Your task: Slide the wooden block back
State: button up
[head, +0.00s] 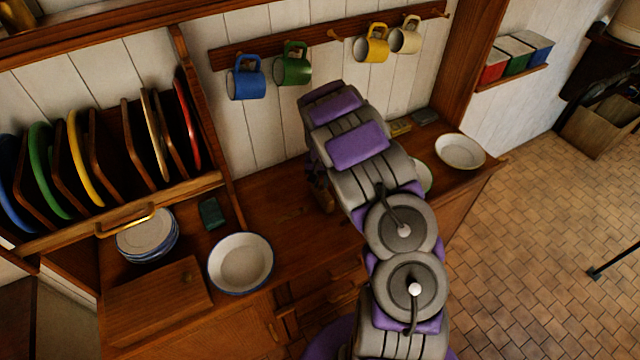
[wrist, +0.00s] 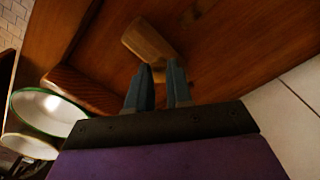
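The wooden block (wrist: 150,41) lies just beyond my fingertips in the wrist view, on a reddish-brown wooden surface. My gripper (wrist: 159,68) has its two dark fingers apart, with a visible gap and nothing between them. I cannot tell whether a fingertip touches the block. In the head view, a small brown wooden piece (head: 323,196) shows beside my arm on the counter and looks like the same block. My arm hides most of the gripper there.
The wooden counter (head: 285,205) holds a white bowl (head: 241,263), stacked plates (head: 146,234) and another bowl (head: 460,151) at right. A plate rack (head: 150,205) stands left. Mugs (head: 292,66) hang above on a rail. A green-rimmed bowl (wrist: 48,112) is left of my gripper.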

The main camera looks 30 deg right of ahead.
jog(key=shift+s+a+f, duration=0.3)
jog(key=shift+a+f, duration=0.05)
jog(key=shift+f, duration=0.25)
jog(key=shift+s+a+f, duration=0.3)
jog(key=shift+a+f, duration=0.05)
jog(key=shift+f, duration=0.2)
grip_shut()
jog(key=a, duration=1.4)
jog(key=shift+s+a, duration=0.2)
jog(key=shift+s, duration=0.2)
jog(key=shift+o, duration=2.4)
grip_release()
jog(key=shift+o, duration=0.5)
jog(key=o, duration=0.3)
jog(key=r, duration=0.1)
jog(key=w+r, duration=0.1)
jog(key=r, duration=0.1)
jog(key=w+r, duration=0.1)
jog(key=shift+w+r, duration=0.25)
jog(key=shift+r, duration=0.15)
jog(key=r, duration=0.5)
jog(key=s+r, duration=0.1)
jog(key=r, duration=0.8)
jog(key=shift+s+r, duration=0.2)
jog(key=shift+r, duration=0.15)
